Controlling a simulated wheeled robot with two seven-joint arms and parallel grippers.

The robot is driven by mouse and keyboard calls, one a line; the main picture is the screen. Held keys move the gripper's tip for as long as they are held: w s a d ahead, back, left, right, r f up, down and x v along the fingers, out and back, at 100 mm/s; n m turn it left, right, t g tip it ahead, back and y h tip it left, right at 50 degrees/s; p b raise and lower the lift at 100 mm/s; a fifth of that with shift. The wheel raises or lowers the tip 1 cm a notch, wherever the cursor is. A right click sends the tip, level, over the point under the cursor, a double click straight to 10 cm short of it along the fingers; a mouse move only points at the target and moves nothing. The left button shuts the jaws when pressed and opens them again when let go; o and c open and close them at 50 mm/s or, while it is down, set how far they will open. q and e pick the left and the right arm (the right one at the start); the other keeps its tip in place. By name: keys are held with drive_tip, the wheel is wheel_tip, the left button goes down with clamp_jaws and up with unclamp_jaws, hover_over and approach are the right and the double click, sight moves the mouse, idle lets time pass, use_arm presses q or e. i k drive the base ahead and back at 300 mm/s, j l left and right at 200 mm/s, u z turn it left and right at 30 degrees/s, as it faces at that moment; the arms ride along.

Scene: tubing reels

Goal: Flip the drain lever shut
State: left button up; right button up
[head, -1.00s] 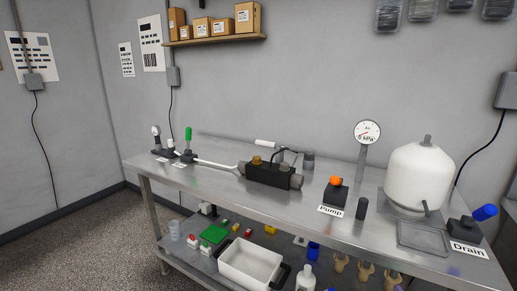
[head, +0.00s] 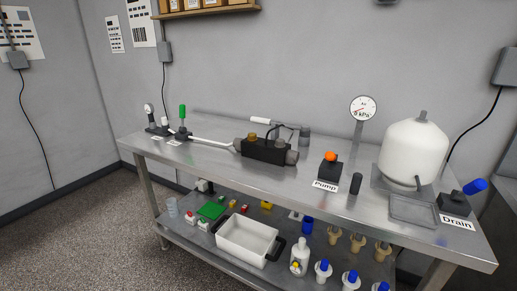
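The drain lever (head: 475,186) has a blue handle and sits on a dark block at the right end of the steel bench, above a white "Drain" label (head: 456,221). Its handle leans up and to the right. It stands just right of the white tank (head: 413,152) and a shallow grey tray (head: 412,210). Neither of my grippers is in the head view.
The steel bench (head: 210,160) also holds a pump with an orange knob (head: 330,157), a gauge (head: 363,109), a black valve block (head: 266,150) and a green lever (head: 182,112). The lower shelf carries a white bin (head: 247,243) and several small parts.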

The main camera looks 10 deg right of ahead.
sight(478, 185)
drive_tip(key=z, duration=1.8)
